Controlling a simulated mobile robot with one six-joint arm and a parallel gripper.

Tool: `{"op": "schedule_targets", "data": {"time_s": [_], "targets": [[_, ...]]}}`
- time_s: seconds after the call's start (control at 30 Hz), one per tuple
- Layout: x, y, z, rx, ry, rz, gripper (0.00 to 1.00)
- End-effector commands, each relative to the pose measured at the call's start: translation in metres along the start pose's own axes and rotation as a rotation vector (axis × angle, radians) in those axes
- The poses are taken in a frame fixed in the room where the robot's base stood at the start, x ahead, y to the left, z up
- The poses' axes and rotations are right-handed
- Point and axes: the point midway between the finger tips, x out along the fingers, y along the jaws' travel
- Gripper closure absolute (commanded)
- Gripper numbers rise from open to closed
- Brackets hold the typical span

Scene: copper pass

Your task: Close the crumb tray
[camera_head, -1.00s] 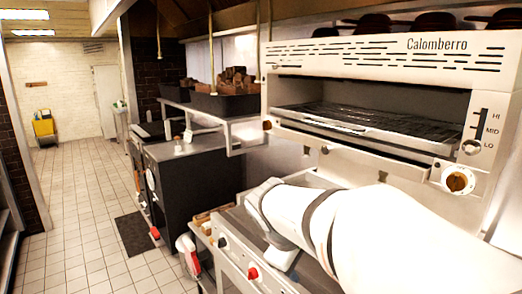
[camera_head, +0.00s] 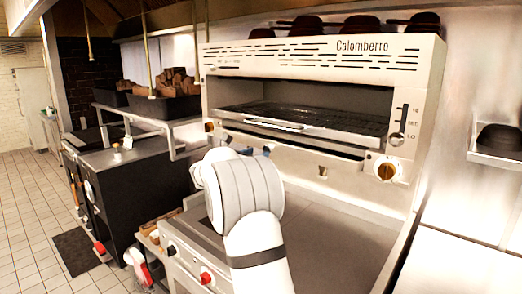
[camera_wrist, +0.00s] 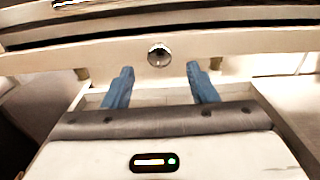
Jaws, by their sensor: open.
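My gripper (camera_head: 254,151) is at the lower front of the cream grill, and it also shows in the wrist view (camera_wrist: 160,69). Its two blue fingers are apart with nothing between them. In the wrist view, a round metal knob (camera_wrist: 159,54) on the cream front strip (camera_wrist: 110,52) lies just beyond and between the fingertips; I cannot tell whether they touch the strip. The crumb tray is not clearly distinguishable: the strip may be its front, and how far out it stands is unclear. In the head view my wrist hides that part of the grill front.
The grill (camera_head: 420,75) has a wire rack (camera_head: 320,122) inside and a brass dial (camera_head: 387,171) at right. A flat worktop (camera_head: 345,232) lies below it. A dark cooker (camera_head: 140,180) stands left, with a shelf of black bins (camera_head: 165,105) above.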

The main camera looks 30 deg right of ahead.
Motion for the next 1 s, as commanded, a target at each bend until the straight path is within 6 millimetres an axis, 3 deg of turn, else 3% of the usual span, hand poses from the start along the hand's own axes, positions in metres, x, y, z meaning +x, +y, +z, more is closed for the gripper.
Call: {"op": "schedule_targets", "data": {"time_s": [0.1, 0.3, 0.63, 1.0], "targets": [[0.021, -0.001, 0.002, 0.0, 0.002, -0.003, 0.47], [0.04, 0.0, 0.0, 0.001, 0.002, 0.0, 0.47], [0.043, 0.0, 0.0, 0.002, 0.002, 0.001, 0.48], [0.042, 0.001, 0.0, 0.003, 0.002, 0.002, 0.79]]}}
